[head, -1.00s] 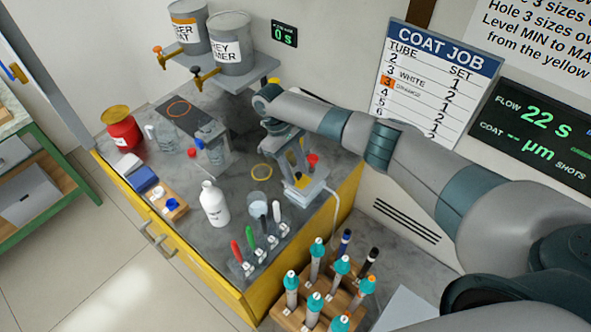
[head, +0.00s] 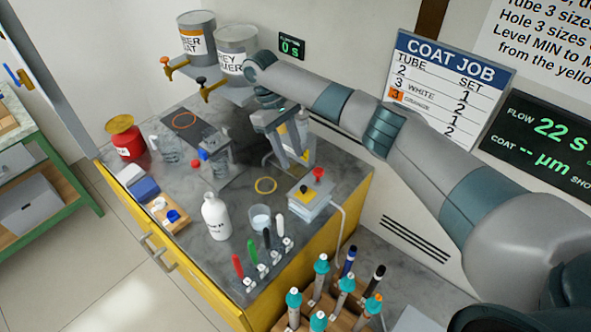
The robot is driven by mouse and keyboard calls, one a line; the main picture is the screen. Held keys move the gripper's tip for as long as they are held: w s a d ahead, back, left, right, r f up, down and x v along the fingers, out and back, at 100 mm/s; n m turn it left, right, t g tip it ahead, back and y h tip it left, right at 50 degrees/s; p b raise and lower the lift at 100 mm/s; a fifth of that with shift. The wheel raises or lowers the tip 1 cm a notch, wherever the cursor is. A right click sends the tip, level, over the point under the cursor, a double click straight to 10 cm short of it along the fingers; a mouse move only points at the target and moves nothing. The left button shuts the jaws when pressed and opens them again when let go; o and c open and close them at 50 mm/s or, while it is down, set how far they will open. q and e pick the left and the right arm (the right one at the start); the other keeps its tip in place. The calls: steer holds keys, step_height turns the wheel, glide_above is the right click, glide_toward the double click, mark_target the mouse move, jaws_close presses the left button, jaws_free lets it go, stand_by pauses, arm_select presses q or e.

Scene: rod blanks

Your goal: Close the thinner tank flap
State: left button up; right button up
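A red tank (head: 130,146) with a round brass-yellow flap (head: 120,123) stands at the back left of the grey bench. I take it for the thinner tank; its label is too small to read. The flap looks tilted up, though I cannot tell how far it is open. My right gripper (head: 290,162) points down above the right part of the bench, well to the right of the tank. Its two fingers are apart with nothing seen held between them. My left gripper is not in view.
Two grey paint cans (head: 236,50) with taps sit on a shelf above the bench. A glass jar (head: 168,150), white bottle (head: 215,216), beaker (head: 260,218) and a box with a red button (head: 318,173) stand on it. A rod rack (head: 345,318) is at the front.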

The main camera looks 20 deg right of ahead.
steer(key=v, duration=0.6)
steer(key=shift+r, duration=0.2)
steer(key=shift+a+f, duration=0.1)
